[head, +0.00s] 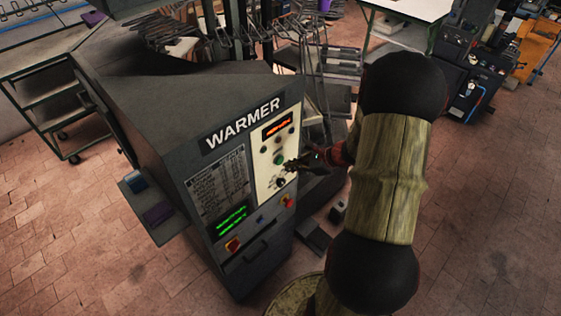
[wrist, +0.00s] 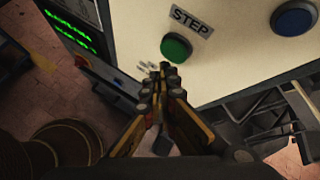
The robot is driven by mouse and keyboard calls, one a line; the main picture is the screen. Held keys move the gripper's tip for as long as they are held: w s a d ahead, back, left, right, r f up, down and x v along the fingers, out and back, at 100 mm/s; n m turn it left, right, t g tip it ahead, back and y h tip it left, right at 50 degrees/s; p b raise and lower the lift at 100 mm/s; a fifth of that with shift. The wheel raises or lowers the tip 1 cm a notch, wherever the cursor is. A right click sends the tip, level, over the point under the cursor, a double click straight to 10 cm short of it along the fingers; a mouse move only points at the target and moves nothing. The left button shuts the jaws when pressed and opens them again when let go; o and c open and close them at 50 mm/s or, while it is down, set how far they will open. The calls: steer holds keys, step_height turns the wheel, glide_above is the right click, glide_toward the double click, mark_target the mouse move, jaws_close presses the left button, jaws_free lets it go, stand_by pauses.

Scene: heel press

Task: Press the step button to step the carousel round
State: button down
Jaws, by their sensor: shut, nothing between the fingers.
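The step button is a round green button (wrist: 175,47) under a STEP label (wrist: 192,21) on the pale panel in the wrist view. It also shows as a small green spot on the warmer's panel in the head view (head: 279,159). My gripper (wrist: 157,72) is shut and empty, with its fingertips just below the button in the wrist view. In the head view my gripper (head: 292,165) is close in front of the panel, beside the button. I cannot tell whether the tips touch the panel. Wire racks (head: 330,62), perhaps part of the carousel, stand behind the warmer.
A blue button (wrist: 295,18) sits right of the green one. A shelf trolley (head: 60,115) stands left. The tiled floor at right is open.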

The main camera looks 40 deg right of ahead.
steer(key=shift+s+d, duration=0.2)
steer(key=shift+s, duration=2.25)
steer(key=s, duration=0.6)
steer(key=shift+s+d, duration=0.25)
steer(key=shift+s, duration=0.15)
